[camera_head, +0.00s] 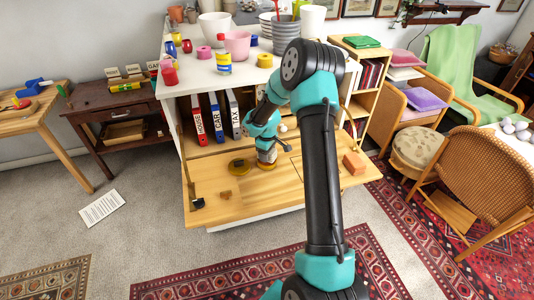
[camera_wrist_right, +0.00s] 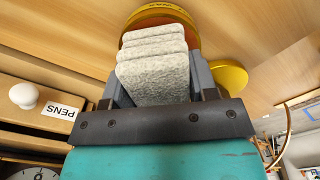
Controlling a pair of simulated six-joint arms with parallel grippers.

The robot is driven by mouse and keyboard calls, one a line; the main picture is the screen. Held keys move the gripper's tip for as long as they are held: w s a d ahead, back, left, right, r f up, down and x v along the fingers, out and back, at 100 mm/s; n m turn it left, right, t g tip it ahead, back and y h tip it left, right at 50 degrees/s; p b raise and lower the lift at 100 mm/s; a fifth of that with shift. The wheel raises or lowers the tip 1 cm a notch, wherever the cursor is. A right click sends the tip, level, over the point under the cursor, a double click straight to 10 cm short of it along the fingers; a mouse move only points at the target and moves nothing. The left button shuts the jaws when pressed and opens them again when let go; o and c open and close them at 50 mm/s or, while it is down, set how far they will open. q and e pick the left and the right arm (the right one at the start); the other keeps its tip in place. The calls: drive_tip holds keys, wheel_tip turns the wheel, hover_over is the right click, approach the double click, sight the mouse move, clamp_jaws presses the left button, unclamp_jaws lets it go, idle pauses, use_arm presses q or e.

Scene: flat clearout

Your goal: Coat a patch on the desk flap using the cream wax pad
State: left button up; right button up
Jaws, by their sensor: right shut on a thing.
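The desk flap (camera_head: 300,199) is a lowered light-wood board at the front of the white-topped desk. My right gripper (camera_head: 267,158) is low over the flap, shut on the wax pad. The pad shows in the right wrist view as a pale grey-cream folded felt block (camera_wrist_right: 155,72) between the fingers. A yellow tin marked WAX (camera_wrist_right: 160,14) is just beyond the pad's end; I cannot tell whether they touch. Another yellow round piece (camera_wrist_right: 230,75) lies beside it, partly hidden by the gripper. My left gripper is not in view.
On the flap are a dark-centred yellow disc (camera_head: 238,166), a small tan piece (camera_head: 225,195), a black item (camera_head: 197,203) and a reddish-brown block (camera_head: 354,163). Binders (camera_head: 216,118) stand behind. The flap's front middle is clear.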

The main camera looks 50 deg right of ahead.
drive_tip(key=shift+f, duration=0.5)
idle(1.6)
drive_tip(key=shift+r, duration=0.1)
drive_tip(key=shift+r, duration=3.45)
drive_tip(key=shift+a, duration=0.1)
